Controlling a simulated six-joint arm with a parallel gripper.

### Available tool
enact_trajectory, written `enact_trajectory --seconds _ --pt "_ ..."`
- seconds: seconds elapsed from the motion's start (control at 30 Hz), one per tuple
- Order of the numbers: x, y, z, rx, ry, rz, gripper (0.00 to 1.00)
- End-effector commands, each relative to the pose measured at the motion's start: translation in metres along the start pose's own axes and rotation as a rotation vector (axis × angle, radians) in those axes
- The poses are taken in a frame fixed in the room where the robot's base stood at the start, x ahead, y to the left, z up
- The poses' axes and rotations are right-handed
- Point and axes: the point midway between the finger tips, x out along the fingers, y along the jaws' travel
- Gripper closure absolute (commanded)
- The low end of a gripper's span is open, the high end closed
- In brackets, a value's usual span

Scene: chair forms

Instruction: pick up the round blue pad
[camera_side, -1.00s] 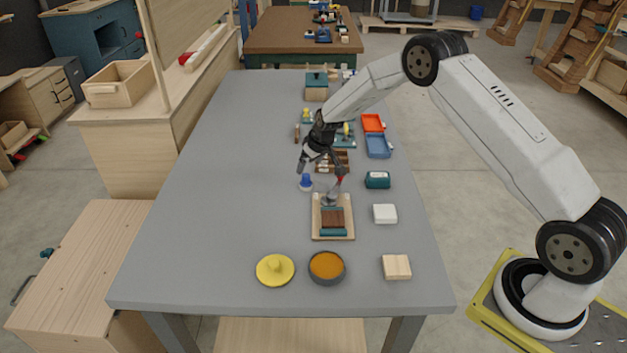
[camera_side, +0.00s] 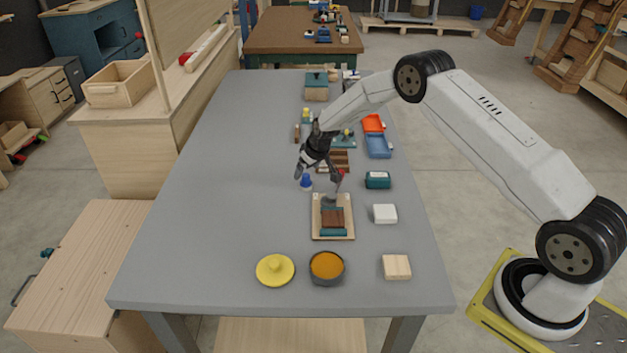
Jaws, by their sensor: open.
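A small blue round piece (camera_side: 306,184) stands on the grey table just left of the middle. It is the only round blue thing near my gripper, but it looks more like a knob on a round base than a flat pad. My gripper (camera_side: 320,178) is open and points down over the table. Its left finger is just above and left of the blue piece in the picture; its right finger is to the right of it, above the wooden tray. I cannot tell its exact height or whether it touches anything.
A wooden tray (camera_side: 317,231) with brown and teal blocks lies just in front. A teal box (camera_side: 377,180) and white block (camera_side: 385,214) stand to the right. An orange-filled bowl (camera_side: 327,266), yellow lid (camera_side: 275,269) and wooden block (camera_side: 397,267) are near the front. The table's left side is clear.

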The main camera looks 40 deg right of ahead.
Motion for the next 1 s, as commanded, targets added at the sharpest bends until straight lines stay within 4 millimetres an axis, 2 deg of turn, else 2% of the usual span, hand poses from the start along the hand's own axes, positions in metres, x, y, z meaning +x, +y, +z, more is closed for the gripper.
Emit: enact_trajectory --seconds 0.27,0.6,1.0 --pt "0.013 0.001 0.001 0.0 -0.001 0.0 0.04" --pt "0.044 0.002 0.002 0.0 -0.002 -0.001 0.04" --pt "0.052 0.002 0.002 0.0 0.0 -0.001 0.04"
